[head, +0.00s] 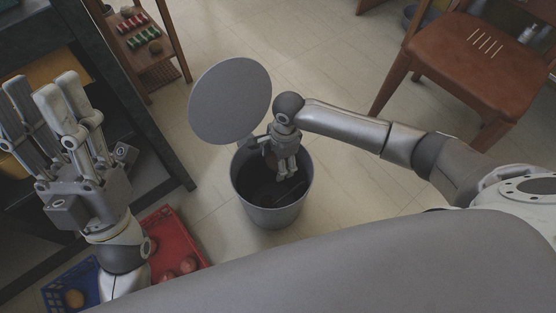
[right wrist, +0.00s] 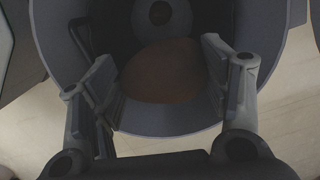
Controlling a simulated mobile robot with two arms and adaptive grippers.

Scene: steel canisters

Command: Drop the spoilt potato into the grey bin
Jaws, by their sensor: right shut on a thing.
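The grey bin (head: 272,214) stands on the floor in the middle of the head view, its round lid (head: 230,100) raised. My right gripper (head: 288,176) points down into the bin's mouth and is shut on the brown potato. In the right wrist view the potato (right wrist: 162,72) sits between the fingers, dim, with the bin's rim (right wrist: 170,122) around it. In the head view the gripper mostly hides it. My left gripper (head: 42,92) is raised at the left, fingers up, open and empty.
A red tray (head: 172,235) with round reddish items and a blue crate (head: 62,290) lie at lower left. A dark bench (head: 100,90) stands at left, a wooden rack (head: 150,45) behind it. A brown chair (head: 475,62) is at upper right. Floor around the bin is clear.

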